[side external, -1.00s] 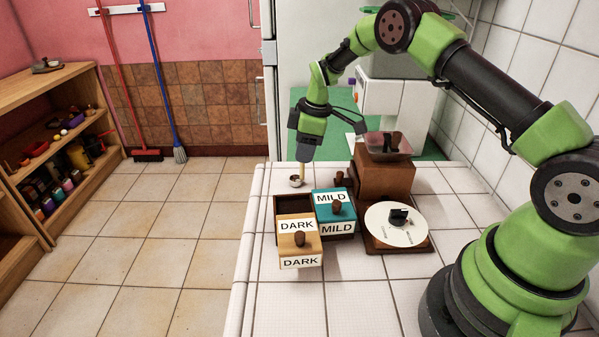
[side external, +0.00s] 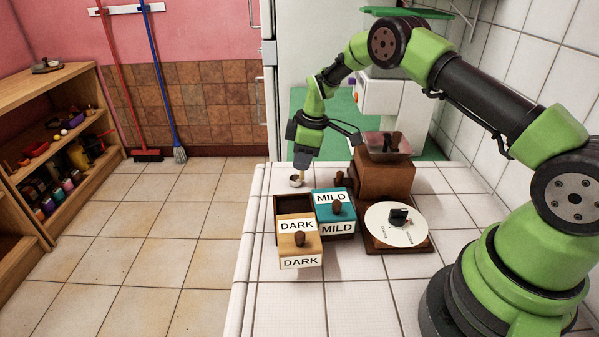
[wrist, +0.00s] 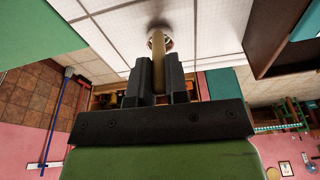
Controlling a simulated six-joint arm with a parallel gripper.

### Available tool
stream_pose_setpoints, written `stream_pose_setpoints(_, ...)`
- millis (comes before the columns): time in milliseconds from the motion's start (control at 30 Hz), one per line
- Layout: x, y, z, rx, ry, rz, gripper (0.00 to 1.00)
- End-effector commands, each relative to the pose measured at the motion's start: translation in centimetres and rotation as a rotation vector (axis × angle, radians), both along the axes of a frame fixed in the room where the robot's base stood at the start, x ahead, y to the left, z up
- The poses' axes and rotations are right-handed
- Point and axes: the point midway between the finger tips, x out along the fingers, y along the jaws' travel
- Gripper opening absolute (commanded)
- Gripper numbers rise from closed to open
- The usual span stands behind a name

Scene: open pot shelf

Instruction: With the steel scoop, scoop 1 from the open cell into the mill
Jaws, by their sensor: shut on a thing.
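My gripper (side external: 303,164) points down at the back left of the counter and is shut on the tan handle of the steel scoop. The scoop's small round bowl (side external: 296,181) is just below, behind the box; I cannot tell whether it touches the counter. The wrist view shows the scoop's handle (wrist: 158,48) between the two fingers. The open cell (side external: 283,206) is a dark compartment of the wooden box, behind the tan DARK lid (side external: 299,241); its contents are hidden. The mill (side external: 385,180) stands to the right, with a clear hopper (side external: 388,147) on top.
A teal MILD lid (side external: 334,211) with a knob covers the neighbouring cell. A white dial (side external: 398,225) on a brown base lies in front of the mill. The counter's front (side external: 290,300) is clear. Its left edge drops to the floor.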

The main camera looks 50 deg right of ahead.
Motion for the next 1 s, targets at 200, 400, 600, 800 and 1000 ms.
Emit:
stream_pose_setpoints(200, 0.0, 0.0, 0.2, 0.0, -0.001, 0.0, 0.0)
stream_pose_setpoints(400, 0.1, 0.0, 1.3, -0.001, -0.002, 0.001, 0.0)
stream_pose_setpoints(600, 0.0, 0.0, 2.5, -0.001, -0.002, 0.001, 0.0)
stream_pose_setpoints(800, 0.0, 0.0, 3.5, -0.001, -0.001, 0.001, 0.0)
stream_pose_setpoints(1000, 0.0, 0.0, 3.5, 0.0, 0.0, 0.0, 0.0)
